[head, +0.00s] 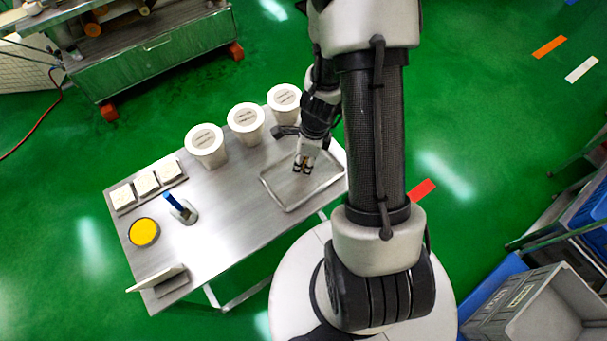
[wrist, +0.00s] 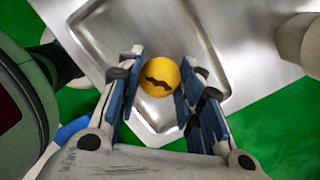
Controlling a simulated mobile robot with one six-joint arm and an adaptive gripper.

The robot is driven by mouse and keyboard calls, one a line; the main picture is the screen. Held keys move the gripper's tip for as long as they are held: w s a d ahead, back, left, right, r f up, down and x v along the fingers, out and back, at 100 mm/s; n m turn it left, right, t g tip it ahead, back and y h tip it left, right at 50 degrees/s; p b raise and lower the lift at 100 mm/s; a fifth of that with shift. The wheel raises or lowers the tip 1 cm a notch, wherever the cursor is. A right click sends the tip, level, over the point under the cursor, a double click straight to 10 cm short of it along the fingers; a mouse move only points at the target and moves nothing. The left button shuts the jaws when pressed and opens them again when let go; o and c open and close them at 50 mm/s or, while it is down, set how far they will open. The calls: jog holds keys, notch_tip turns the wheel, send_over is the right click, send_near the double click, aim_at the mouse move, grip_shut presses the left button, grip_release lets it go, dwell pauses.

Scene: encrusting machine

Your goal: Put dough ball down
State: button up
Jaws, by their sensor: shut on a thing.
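The dough ball (wrist: 159,78) is yellow with a dark wavy mark and shows between my fingers in the wrist view. My gripper (wrist: 160,72) is shut on it, with a blue-padded finger on each side. In the head view my gripper (head: 304,164) points down over the shallow metal tray (head: 291,211) at the right end of the table, and the ball cannot be made out there. The tray also shows behind the ball in the wrist view (wrist: 86,22). I cannot tell whether the ball touches the tray floor.
Three white lidded tubs (head: 246,119) stand along the table's back edge, close to my gripper. A board with white square pieces (head: 146,183), a yellow disc (head: 143,232), a blue-handled tool (head: 174,202) and a white stand (head: 158,277) are at left. The table's middle (head: 226,218) is clear.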

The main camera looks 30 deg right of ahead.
notch_tip(320, 180, down, 5)
jog(key=b, duration=0.3)
jog(key=shift+f, duration=0.1)
jog(key=o, duration=0.3)
jog(key=shift+b, duration=0.35)
jog(key=o, duration=0.5)
